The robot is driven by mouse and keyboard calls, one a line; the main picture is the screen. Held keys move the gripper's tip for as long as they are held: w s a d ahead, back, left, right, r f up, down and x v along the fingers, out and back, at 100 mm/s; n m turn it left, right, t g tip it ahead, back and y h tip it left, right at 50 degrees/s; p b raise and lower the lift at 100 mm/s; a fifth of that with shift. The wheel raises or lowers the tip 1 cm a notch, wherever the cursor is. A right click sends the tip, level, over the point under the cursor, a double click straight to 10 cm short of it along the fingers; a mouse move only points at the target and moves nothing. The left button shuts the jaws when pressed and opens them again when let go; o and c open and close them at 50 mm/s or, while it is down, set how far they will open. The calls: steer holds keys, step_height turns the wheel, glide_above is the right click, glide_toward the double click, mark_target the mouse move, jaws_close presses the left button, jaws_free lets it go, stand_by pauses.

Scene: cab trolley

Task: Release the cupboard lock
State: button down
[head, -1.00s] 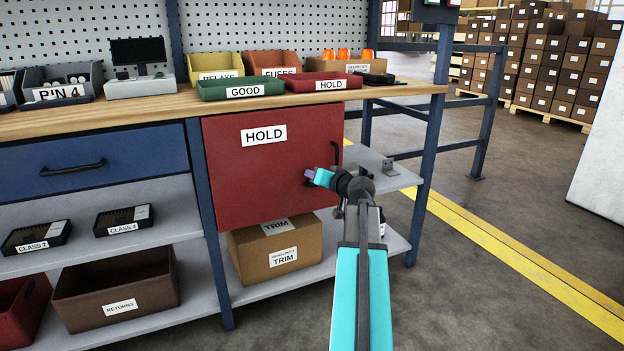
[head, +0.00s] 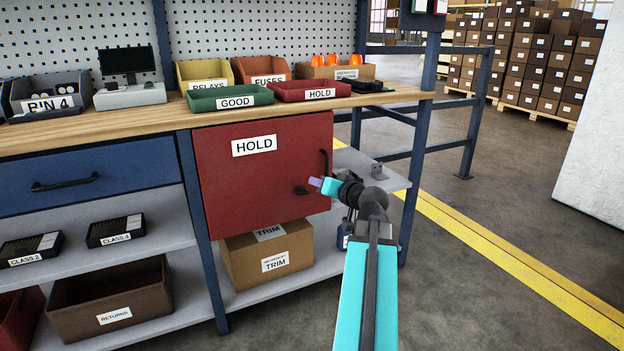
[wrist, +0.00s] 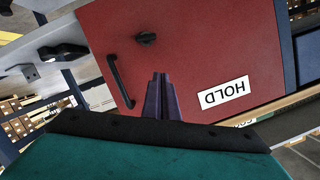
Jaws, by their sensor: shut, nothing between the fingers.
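The red cupboard door (head: 250,180) with a HOLD label is under the right part of the bench and looks closed. Its black bar handle (head: 323,163) is near the right edge. The small dark lock knob (head: 301,191) sits lower, left of the handle. My gripper (head: 315,182) is in front of the door close to the knob, its fingers shut and empty. In the wrist view the shut purple fingers (wrist: 161,80) point at the door, with the lock knob (wrist: 146,39) beyond them and the handle (wrist: 120,80) to their left. No contact with the knob shows.
A green GOOD tray (head: 230,98) and a red HOLD tray (head: 318,90) stand on the benchtop above. A TRIM box (head: 268,250) is on the shelf below the door. A blue bench post (head: 420,140) stands right of the cupboard. Open floor lies to the right.

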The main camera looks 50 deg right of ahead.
steer(key=shift+s+a+r, duration=0.15)
steer(key=shift+s+a, duration=0.1)
steer(key=shift+s, duration=0.35)
